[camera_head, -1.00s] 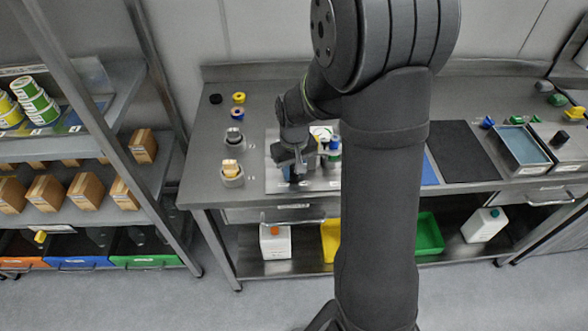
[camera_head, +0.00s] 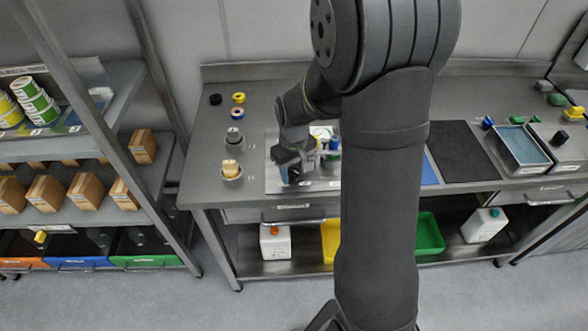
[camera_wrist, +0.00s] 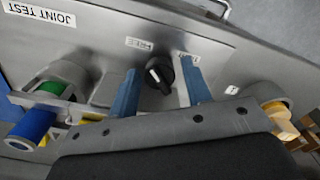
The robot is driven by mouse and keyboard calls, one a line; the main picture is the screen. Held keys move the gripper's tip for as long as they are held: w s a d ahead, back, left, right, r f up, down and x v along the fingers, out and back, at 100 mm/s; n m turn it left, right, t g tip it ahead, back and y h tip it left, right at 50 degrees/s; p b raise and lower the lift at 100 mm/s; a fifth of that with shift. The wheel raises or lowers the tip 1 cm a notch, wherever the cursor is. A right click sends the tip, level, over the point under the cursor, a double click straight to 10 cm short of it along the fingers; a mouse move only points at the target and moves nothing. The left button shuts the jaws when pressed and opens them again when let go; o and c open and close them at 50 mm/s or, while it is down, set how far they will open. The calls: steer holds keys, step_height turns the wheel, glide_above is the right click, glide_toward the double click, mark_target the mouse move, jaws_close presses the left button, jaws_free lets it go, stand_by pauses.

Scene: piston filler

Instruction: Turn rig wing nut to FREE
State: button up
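The rig wing nut appears as a black knob (camera_wrist: 158,74) with a white mark on the grey rig plate (camera_wrist: 215,45) in the wrist view. My gripper (camera_wrist: 158,66) has two blue fingers spread on either side of the knob. Gaps show between the knob and each finger, so it does not look clamped. A small white label (camera_wrist: 138,43) sits beside the knob; I cannot read it surely. In the head view my gripper (camera_head: 291,173) is low over the rig plate (camera_head: 274,183), and it hides the knob there.
A blue cylinder (camera_wrist: 33,124) and a green part (camera_wrist: 50,88) sit in a grey fixture left of the fingers. A cup with a tan part (camera_wrist: 272,107) is at the right. In the head view a dark mat (camera_head: 462,150) lies right of my arm.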

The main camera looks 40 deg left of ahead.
steer(key=shift+w, duration=0.1)
stand_by(0.3)
steer(key=m, duration=0.7)
steer(key=shift+m, duration=0.3)
step_height(320, 180, up, 17)
steer(key=w+a+m, duration=0.4)
steer(key=w+a, duration=0.8)
steer(key=shift+a+f+m, duration=0.15)
steer(key=shift+f+m, duration=0.2)
steer(key=shift+m, duration=0.05)
steer(key=n, duration=0.5)
glide_above(294, 172)
steer(key=shift+f, duration=0.95)
